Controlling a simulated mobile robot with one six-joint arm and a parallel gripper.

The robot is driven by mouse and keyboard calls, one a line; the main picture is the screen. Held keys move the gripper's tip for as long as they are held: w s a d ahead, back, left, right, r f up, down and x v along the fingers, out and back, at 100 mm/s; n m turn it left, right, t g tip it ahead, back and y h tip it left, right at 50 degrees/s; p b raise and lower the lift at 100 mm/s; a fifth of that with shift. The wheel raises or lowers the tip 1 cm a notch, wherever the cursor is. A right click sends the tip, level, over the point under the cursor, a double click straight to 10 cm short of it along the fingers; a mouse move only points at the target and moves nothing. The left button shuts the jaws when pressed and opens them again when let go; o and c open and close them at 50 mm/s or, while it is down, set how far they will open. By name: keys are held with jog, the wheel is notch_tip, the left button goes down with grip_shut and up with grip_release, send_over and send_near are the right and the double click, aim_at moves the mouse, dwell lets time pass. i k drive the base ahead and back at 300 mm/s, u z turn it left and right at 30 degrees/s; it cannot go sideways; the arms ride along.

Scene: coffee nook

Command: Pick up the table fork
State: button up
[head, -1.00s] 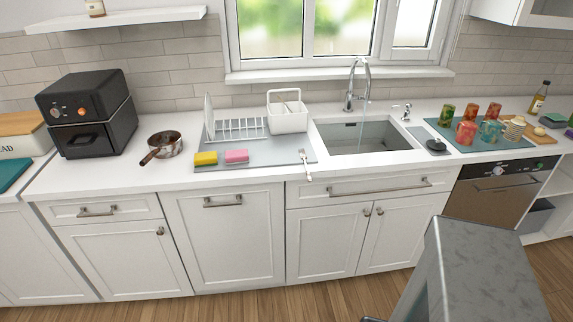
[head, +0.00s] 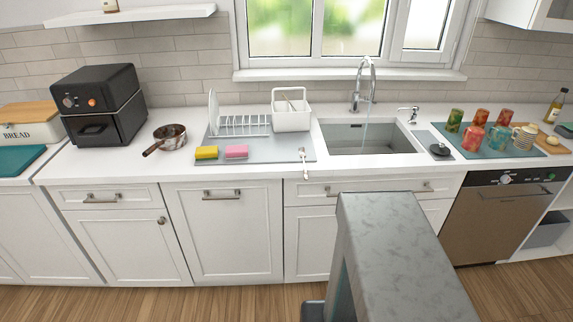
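The table fork (head: 304,162) lies on the white counter at the front right edge of the grey drying mat, left of the sink. It points roughly front to back, and its front end is close to the counter's front edge. My grey arm stands in the lower right of the head view, in front of the cabinets and well short of the fork. My gripper's fingertips do not show, so its state is hidden.
A yellow sponge (head: 206,152) and a pink sponge (head: 237,151) lie left of the fork on the mat (head: 270,151). A white caddy (head: 291,118) and a dish rack (head: 243,125) stand behind. The sink (head: 366,137) is to the right. A pan (head: 170,138) is further left.

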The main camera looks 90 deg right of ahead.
aim_at(302, 155)
jog(key=u, duration=0.15)
jog(key=i, duration=1.15)
jog(key=z, duration=4.2)
jog(key=i, duration=0.15)
jog(key=u, duration=1.75)
